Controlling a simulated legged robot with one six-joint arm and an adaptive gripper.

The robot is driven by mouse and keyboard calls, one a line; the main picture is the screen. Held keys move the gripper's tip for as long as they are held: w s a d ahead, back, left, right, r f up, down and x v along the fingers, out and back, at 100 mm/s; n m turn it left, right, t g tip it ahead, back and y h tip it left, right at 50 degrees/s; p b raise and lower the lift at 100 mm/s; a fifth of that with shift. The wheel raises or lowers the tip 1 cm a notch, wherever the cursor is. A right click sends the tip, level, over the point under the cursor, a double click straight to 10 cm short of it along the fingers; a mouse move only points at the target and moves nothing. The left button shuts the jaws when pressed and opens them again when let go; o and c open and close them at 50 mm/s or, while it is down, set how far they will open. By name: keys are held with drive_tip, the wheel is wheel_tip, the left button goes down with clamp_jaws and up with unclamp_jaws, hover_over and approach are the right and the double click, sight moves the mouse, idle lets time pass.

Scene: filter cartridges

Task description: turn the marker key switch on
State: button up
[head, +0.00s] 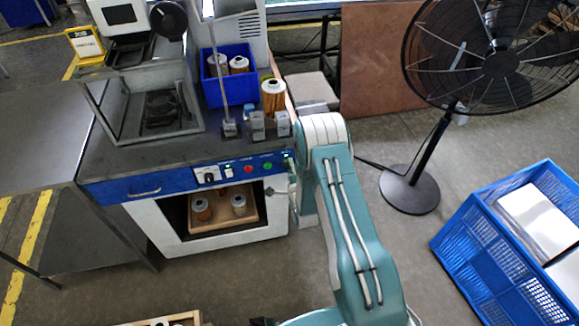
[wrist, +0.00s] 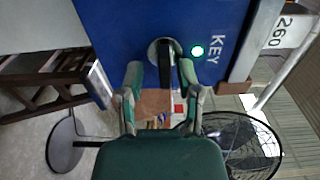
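The key switch (wrist: 165,68) is in the wrist view, on a blue panel (wrist: 108,30). It has a round silver collar and a dark, narrow handle that looks in line with the picture's vertical. My gripper (wrist: 162,72) is open, with one finger on each side of the handle and visible gaps between. I cannot tell how deep the fingertips reach. In the head view my arm hides most of the panel's right end, and the switch is not clear there.
The front panel (head: 180,183) also carries a black knob, a red button and a green button. Above it, the bench holds a blue bin (head: 213,88) with cartridges and another cartridge (head: 273,97). A fan (head: 409,190) and a blue crate (head: 497,278) stand to the right.

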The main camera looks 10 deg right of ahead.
drive_tip(key=shift+r, duration=0.1)
drive_tip(key=s, duration=1.2)
